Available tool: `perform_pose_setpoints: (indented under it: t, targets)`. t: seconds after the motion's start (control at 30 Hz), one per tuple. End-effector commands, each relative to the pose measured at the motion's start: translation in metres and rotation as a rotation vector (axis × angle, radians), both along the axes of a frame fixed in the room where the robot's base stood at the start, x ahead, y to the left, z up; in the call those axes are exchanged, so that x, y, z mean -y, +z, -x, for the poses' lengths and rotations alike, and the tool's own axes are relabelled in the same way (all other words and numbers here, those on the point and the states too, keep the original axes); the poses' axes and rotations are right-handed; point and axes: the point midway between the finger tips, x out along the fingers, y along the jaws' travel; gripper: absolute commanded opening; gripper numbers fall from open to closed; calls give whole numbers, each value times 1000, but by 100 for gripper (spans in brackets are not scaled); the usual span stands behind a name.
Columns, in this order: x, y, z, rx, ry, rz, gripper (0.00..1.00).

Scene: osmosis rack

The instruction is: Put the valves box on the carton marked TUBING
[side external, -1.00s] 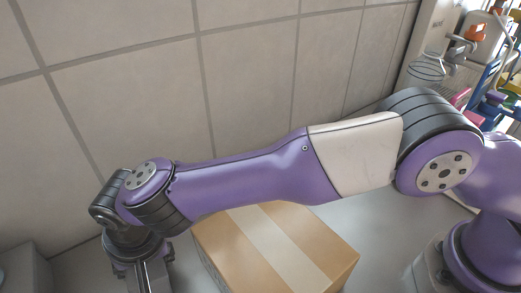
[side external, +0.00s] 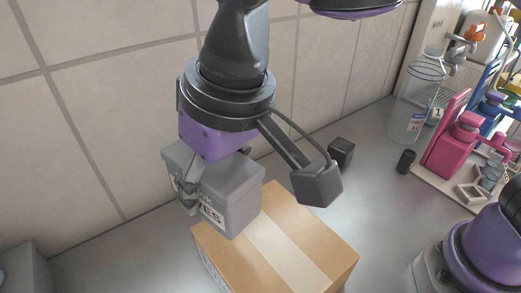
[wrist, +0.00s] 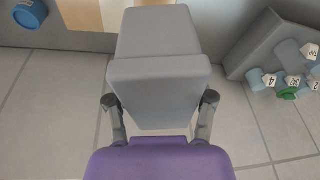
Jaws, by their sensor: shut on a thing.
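The grey valves box (side external: 236,196), with dark lettering ending in "ES" on its front, is held in my gripper (side external: 190,186). In the wrist view the grey box (wrist: 158,88) sits between the two dark fingers of my gripper (wrist: 160,108). The brown carton (side external: 309,236) with a pale tape strip stands below and to the right of the box in the side view. The box overlaps its back left corner there; I cannot tell whether they touch. The carton's marking is mostly hidden. In the wrist view a tan strip of carton (wrist: 83,14) shows beyond the box.
A pink bottle (side external: 452,143) and other labware stand on a rack at the right, beside a clear jar (side external: 412,105). A small dark block (side external: 341,152) and a black cylinder (side external: 405,161) lie behind the carton. A tiled wall (side external: 100,110) runs along the back.

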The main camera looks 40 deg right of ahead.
Motion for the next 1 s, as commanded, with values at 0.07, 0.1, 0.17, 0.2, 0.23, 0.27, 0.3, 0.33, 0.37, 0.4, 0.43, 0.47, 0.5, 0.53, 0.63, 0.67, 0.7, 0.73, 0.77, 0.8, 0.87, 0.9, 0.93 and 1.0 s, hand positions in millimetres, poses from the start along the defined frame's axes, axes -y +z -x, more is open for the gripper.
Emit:
perform_pose_setpoints:
  t: [0.07, 0.1, 0.17, 0.2, 0.23, 0.27, 0.3, 0.33, 0.37, 0.4, 0.43, 0.47, 0.5, 0.53, 0.63, 0.67, 0.7, 0.73, 0.77, 0.8, 0.87, 0.9, 0.93, 1.0]
  targets:
    - [19, 5, 13, 2, 48, 6, 12]
    - [26, 5, 19, 1, 70, 11, 12]
    - [36, 4, 26, 1, 98, 16, 12]
    - [41, 4, 30, 1, 111, 18, 12]
    - [44, 4, 32, 1, 120, 20, 12]
    - [46, 3, 34, 1, 127, 22, 12]
    - [49, 1, 36, 0, 135, 24, 12]
    - [51, -2, 37, -1, 140, 27, 12]
    - [52, -7, 38, -2, 142, 29, 12]
    - [53, -14, 39, -4, 145, 31, 12]
    - [53, -19, 39, -4, 147, 31, 12]
    - [53, -24, 39, -4, 146, 30, 12]
    - [53, -30, 40, -4, 147, 30, 12]
    - [53, -33, 39, -3, 147, 28, 12]
    - [53, -46, 39, -4, 146, 30, 12]
    - [53, -51, 39, -4, 145, 30, 12]
    - [53, -58, 39, -4, 146, 29, 12]
    - [53, -63, 39, -5, 146, 31, 12]
    - [53, -68, 39, -5, 147, 30, 12]
    - [53, -73, 39, -4, 147, 30, 12]
    - [52, -77, 39, -3, 146, 27, 12]
    - [52, -79, 39, -2, 145, 26, 12]
    - [52, -79, 39, -1, 145, 26, 12]
    - [52, -79, 39, -1, 145, 25, 12]
